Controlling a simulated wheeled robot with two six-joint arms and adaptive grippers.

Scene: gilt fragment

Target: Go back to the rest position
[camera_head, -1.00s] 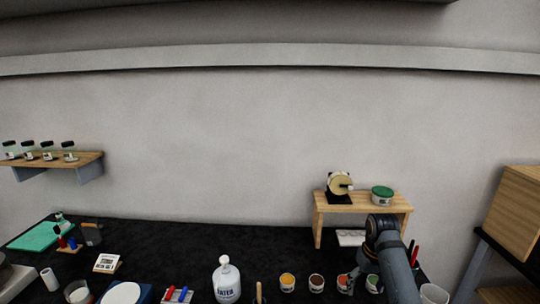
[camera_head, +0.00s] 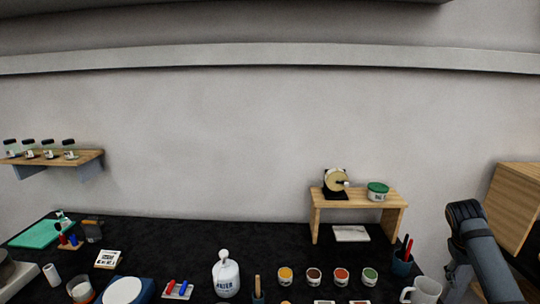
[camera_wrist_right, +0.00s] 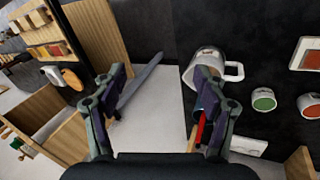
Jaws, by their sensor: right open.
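My right gripper (camera_wrist_right: 160,80) shows in the right wrist view with its two fingers spread wide. It is open, and nothing is held between the fingers. A pale surface lies below the gap. In the head view my right arm stands at the right edge of the black worktop, right of the white mug (camera_head: 424,290); its fingertips cannot be made out there. In the wrist view the mug (camera_wrist_right: 208,68) lies behind the right finger. My left gripper is in neither view.
A tool cup (camera_head: 401,264) with red-handled tools stands near the mug. Paint pots, including an orange one (camera_head: 285,275), line the front. A small wooden stand (camera_head: 358,196) holds a green-lidded tub (camera_head: 377,191). A wooden cabinet (camera_head: 515,205) is right of my arm.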

